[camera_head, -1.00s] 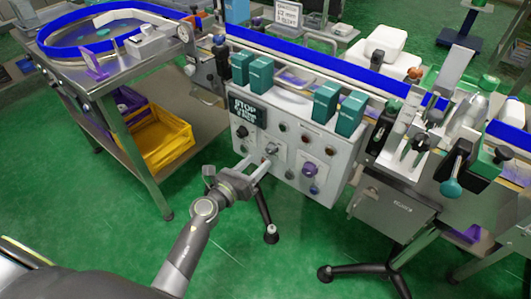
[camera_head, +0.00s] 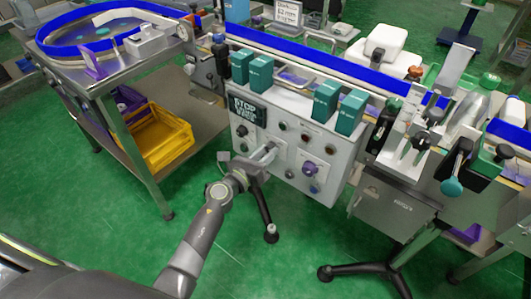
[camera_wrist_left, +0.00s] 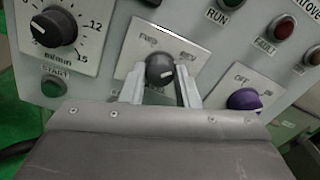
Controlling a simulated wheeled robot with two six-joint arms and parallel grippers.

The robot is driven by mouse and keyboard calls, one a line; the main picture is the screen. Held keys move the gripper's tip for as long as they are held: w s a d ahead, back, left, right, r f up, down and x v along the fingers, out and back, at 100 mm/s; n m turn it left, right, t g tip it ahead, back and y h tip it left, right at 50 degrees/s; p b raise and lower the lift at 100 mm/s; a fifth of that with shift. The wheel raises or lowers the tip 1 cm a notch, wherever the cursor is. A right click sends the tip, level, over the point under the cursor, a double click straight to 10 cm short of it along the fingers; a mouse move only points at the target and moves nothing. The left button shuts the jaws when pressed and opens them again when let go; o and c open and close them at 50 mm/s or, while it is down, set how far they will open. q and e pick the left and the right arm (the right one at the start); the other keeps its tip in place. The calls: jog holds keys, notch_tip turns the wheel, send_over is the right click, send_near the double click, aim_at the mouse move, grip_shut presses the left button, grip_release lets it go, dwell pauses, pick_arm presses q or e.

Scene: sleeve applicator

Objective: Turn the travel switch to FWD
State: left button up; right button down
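The travel switch (camera_wrist_left: 160,68) is a dark round knob on a plate (camera_wrist_left: 196,48) lettered FWD at left and REV at right. A pale mark shows on the knob, but its exact setting is hard to read. My left gripper (camera_wrist_left: 160,84) has one finger on each side of the knob, with a narrow gap visible, so it looks open around it. In the head view my left gripper (camera_head: 266,155) is at the control panel (camera_head: 240,155) and hides most of the switch. My right gripper is not in view.
A purple knob (camera_wrist_left: 243,99) marked OFF and ON is right of the switch. A speed dial (camera_wrist_left: 54,27) and a green START button (camera_wrist_left: 53,86) are left. Teal boxes (camera_head: 260,75) stand above the panel. A yellow crate (camera_head: 162,138) sits on the left table's shelf.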

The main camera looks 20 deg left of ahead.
pick_arm(q)
jog(key=shift+c, duration=0.8)
